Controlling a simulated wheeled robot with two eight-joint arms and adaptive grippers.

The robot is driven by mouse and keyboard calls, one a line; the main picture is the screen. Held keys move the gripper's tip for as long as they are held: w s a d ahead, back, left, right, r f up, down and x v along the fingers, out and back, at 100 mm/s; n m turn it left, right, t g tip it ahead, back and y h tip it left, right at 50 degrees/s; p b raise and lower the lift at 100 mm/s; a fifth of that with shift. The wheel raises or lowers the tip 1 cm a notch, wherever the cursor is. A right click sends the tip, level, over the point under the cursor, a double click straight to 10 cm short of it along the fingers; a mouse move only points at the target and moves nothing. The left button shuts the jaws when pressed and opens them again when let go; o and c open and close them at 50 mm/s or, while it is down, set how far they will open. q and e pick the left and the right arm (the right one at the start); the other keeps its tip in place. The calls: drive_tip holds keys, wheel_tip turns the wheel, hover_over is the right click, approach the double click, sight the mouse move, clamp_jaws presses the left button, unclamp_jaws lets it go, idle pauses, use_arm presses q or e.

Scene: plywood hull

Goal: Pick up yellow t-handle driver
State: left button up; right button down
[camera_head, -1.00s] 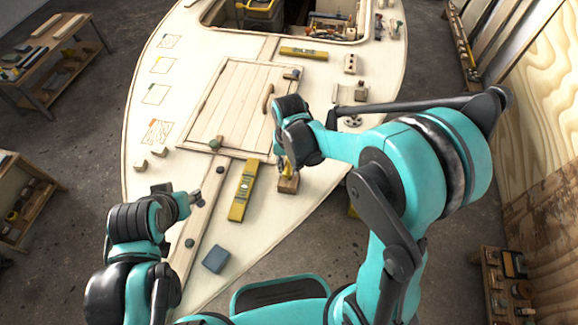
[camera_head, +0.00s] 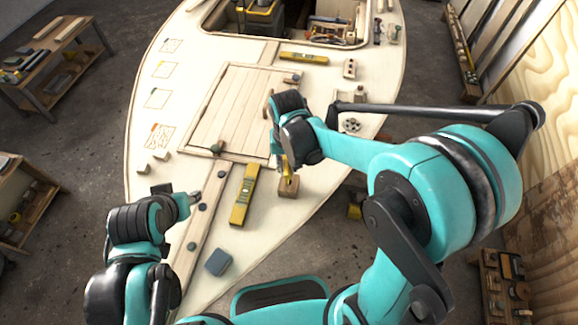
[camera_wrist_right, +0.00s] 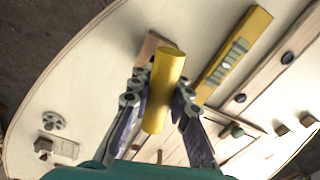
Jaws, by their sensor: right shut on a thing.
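The yellow t-handle driver (camera_wrist_right: 164,90) shows in the right wrist view as a yellow cylinder between the fingers of my right gripper (camera_wrist_right: 157,108). The gripper is shut on it. In the head view a bit of the driver's yellow (camera_head: 287,167) shows under my right gripper (camera_head: 281,163), just above a small wooden block (camera_head: 289,188). I cannot tell whether the driver is clear of the block. The driver's lower end is hidden. My left gripper (camera_head: 192,199) is over the lower left of the deck, away from the driver; its fingers are too small to read.
A yellow level (camera_head: 244,194) lies left of the block, and a second level (camera_head: 304,57) lies farther back. A blue-grey block (camera_head: 218,262) sits near the front. A hatch panel (camera_head: 238,105) and an open hatch lie behind. Small fittings stand along the right deck edge.

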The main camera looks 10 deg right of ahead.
drive_tip(key=s+a+r+p, duration=0.5)
drive_tip(key=s+r+p, duration=0.2)
drive_tip(key=r, duration=0.4)
drive_tip(key=shift+s+a, duration=0.2)
drive_tip(key=shift+s, duration=0.7)
drive_tip(key=shift+w, duration=0.1)
